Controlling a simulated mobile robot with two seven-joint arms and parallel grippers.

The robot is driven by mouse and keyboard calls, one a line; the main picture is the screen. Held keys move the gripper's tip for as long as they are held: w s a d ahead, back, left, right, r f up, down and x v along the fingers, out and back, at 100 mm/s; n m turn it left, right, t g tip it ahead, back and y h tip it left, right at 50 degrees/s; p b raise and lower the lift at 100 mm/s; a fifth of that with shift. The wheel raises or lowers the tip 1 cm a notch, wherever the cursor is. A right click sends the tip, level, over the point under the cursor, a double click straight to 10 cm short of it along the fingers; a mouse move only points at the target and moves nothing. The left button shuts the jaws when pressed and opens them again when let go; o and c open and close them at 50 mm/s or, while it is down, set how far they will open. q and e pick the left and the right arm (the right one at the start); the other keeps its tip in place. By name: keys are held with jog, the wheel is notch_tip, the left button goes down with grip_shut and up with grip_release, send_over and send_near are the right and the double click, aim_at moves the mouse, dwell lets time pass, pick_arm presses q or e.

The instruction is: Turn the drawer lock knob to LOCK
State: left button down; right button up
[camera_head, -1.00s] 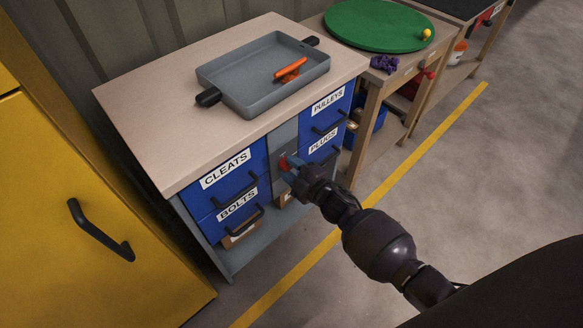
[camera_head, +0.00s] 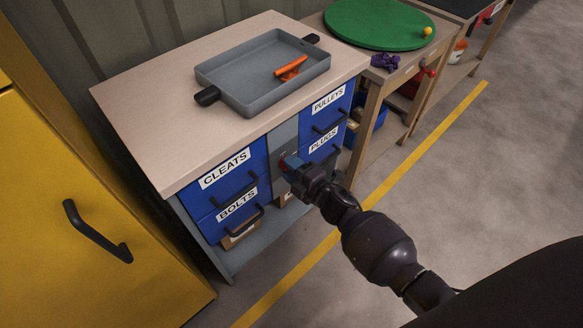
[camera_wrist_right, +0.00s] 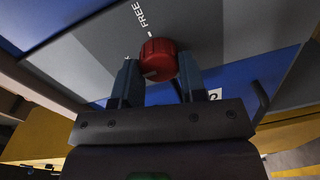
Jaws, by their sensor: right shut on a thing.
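The red lock knob (camera_wrist_right: 158,59) is on the grey panel (camera_wrist_right: 85,63) between the drawer columns. In the right wrist view the word FREE (camera_wrist_right: 140,18) and a small white mark stand just above the knob; no LOCK label shows there. My right gripper (camera_wrist_right: 160,82) is shut on the knob, one finger on each side of it. In the head view my right gripper (camera_head: 287,164) is at the panel and covers most of the knob. My left gripper is not in view.
Blue drawers labelled CLEATS (camera_head: 228,183), BOLTS (camera_head: 238,207), PULLEYS (camera_head: 327,106) and PLUGS (camera_head: 321,148) flank the panel, with black handles. A grey tray (camera_head: 240,100) stands on the cabinet top. A yellow cabinet (camera_head: 55,240) is close on the left. The floor at right is clear.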

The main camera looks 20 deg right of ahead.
jog(key=shift+f, duration=0.1)
jog(key=o, duration=0.9)
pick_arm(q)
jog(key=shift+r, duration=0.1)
pick_arm(e)
jog(key=shift+s+d, duration=0.1)
jog(key=shift+s, duration=0.05)
pick_arm(q)
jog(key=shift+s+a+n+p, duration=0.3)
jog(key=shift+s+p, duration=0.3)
jog(key=shift+p, duration=0.3)
pick_arm(e)
jog(key=v, duration=1)
jog(key=shift+s, duration=0.25)
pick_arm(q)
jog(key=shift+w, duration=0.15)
